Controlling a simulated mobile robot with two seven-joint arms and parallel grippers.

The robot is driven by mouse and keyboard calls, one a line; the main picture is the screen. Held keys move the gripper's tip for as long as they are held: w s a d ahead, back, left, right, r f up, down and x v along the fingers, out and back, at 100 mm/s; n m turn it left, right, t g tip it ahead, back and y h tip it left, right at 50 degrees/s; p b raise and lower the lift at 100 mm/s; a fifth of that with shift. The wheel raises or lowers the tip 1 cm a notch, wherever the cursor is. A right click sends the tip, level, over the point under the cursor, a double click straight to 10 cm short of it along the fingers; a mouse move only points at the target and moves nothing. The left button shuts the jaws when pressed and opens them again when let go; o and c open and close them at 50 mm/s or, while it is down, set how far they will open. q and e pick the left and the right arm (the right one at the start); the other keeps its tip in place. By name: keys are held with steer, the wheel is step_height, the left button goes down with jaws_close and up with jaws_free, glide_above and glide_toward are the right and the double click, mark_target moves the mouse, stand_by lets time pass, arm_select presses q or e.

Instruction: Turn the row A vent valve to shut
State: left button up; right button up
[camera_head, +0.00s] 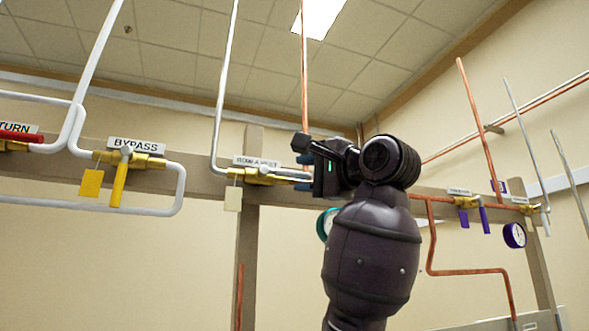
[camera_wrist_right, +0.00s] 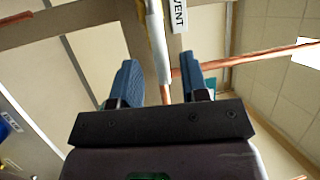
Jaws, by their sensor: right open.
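The row A vent valve (camera_head: 262,178) is a brass body on the beam, under a white label (camera_head: 256,162) whose small text I can barely read. A cream tag (camera_head: 233,199) hangs at its left end. My right gripper (camera_head: 303,160) is at the valve's right side and hides part of it. In the right wrist view, my right gripper (camera_wrist_right: 158,85) is open, with its blue fingers either side of a pale bar (camera_wrist_right: 157,45). The bar looks like the lever lying along the pipe; contact is not clear. A label ending in VENT (camera_wrist_right: 179,14) is beside it. My left gripper is out of view.
The bypass valve (camera_head: 128,160) with a yellow handle stands left of the vent valve. A copper pipe (camera_head: 304,80) rises close behind my right gripper. A teal gauge (camera_head: 325,224) sits partly behind my arm. Purple-handled valves (camera_head: 468,202) are farther right.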

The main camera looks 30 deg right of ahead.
mark_target(298, 175)
steer(key=shift+p+x, duration=0.4)
steer(key=shift+x, duration=1.3)
steer(key=shift+c, duration=0.3)
jaws_close()
